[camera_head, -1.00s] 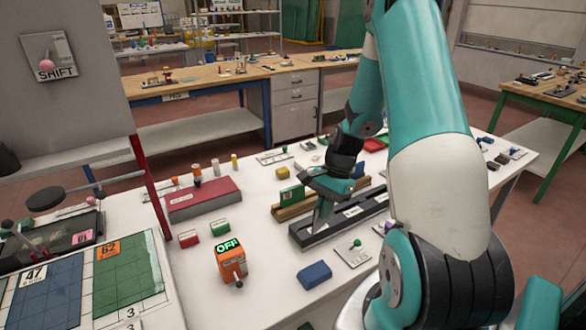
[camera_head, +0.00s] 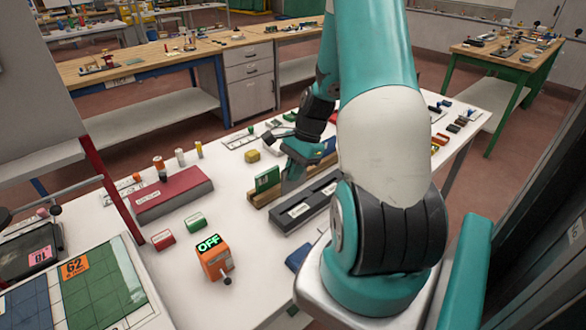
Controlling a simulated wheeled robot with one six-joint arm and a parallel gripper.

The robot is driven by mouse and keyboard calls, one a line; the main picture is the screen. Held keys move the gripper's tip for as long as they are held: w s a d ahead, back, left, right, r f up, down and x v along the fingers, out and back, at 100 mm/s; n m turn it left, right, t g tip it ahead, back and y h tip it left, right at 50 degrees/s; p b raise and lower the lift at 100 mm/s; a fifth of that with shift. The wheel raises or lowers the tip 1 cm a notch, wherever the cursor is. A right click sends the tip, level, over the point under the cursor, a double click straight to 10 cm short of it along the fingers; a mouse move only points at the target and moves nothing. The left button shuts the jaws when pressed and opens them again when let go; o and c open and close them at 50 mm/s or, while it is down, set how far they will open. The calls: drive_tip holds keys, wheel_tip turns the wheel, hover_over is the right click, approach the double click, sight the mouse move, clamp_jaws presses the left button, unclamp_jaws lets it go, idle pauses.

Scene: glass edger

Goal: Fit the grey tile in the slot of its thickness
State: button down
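My gripper (camera_head: 298,160) hangs over the white table, in the middle of the head view. A thin grey tile (camera_head: 291,178) points down from its fingers, and the gripper appears shut on it. The tile stands near the wooden rack (camera_head: 256,199), beside a green tile (camera_head: 267,180) in that rack. I cannot tell whether the grey tile's lower edge touches the rack. The dark slotted block (camera_head: 282,223), with white labels, lies in front of it. My arm hides the right part of this block, and its slots are hard to make out.
An orange box reading OFF (camera_head: 212,260) stands at the front. Behind it are a red case (camera_head: 172,193), small red (camera_head: 163,240) and green (camera_head: 196,222) blocks. A yellow block (camera_head: 252,156) lies behind the rack. A blue block (camera_head: 297,257) is partly hidden by my arm.

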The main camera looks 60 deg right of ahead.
drive_tip(key=shift+f+b, duration=2.25)
drive_tip(key=shift+f, duration=2.1)
drive_tip(key=shift+f, duration=0.4)
drive_tip(key=c, duration=1.3)
unclamp_jaws()
drive_tip(key=shift+o, duration=0.2)
drive_tip(key=b+v, duration=0.1)
drive_tip(key=v, duration=1.6)
drive_tip(key=shift+r, duration=0.25)
